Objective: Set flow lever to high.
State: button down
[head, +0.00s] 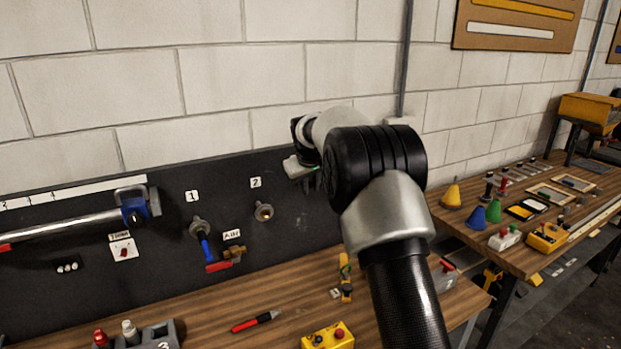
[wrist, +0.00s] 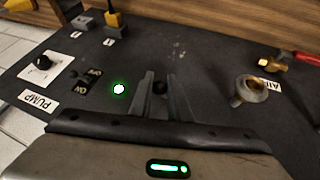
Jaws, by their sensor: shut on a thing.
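My gripper (wrist: 160,90) points at the black panel (wrist: 205,50) in the wrist view. Its two grey fingers are closed around a small dark knob (wrist: 160,87). The fingers hide most of it, and I cannot tell whether it is the flow lever or how it is set. No label reading flow or high is legible. In the head view my arm covers this part of the panel. To the left there, a blue-handled valve (head: 204,246) hangs under label 1, and a red-handled valve (head: 226,260) sits by the AIR label.
A green light (wrist: 119,89) glows left of the fingers, beside an ON/OFF switch (wrist: 90,82) and a PUMP dial (wrist: 42,63). A round brass-and-grey fitting (wrist: 250,90) stands out to the right. The wooden bench (head: 285,300) below holds a red pen (head: 255,322) and a yellow box (head: 328,336).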

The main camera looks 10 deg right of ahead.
jog(key=shift+w+r+g+p, duration=0.3)
jog(key=shift+r+g, duration=0.2)
jog(key=shift+g, duration=0.2)
jog(key=shift+w+a+r+g+h, duration=0.1)
jog(key=shift+r+g+h, duration=0.1)
jog(key=shift+g+h, duration=0.1)
jog(key=c, duration=1.7)
grip_release()
jog(key=shift+o, duration=0.2)
jog(key=v, duration=1.7)
jog(key=shift+r, duration=0.25)
jog(key=shift+f, duration=0.1)
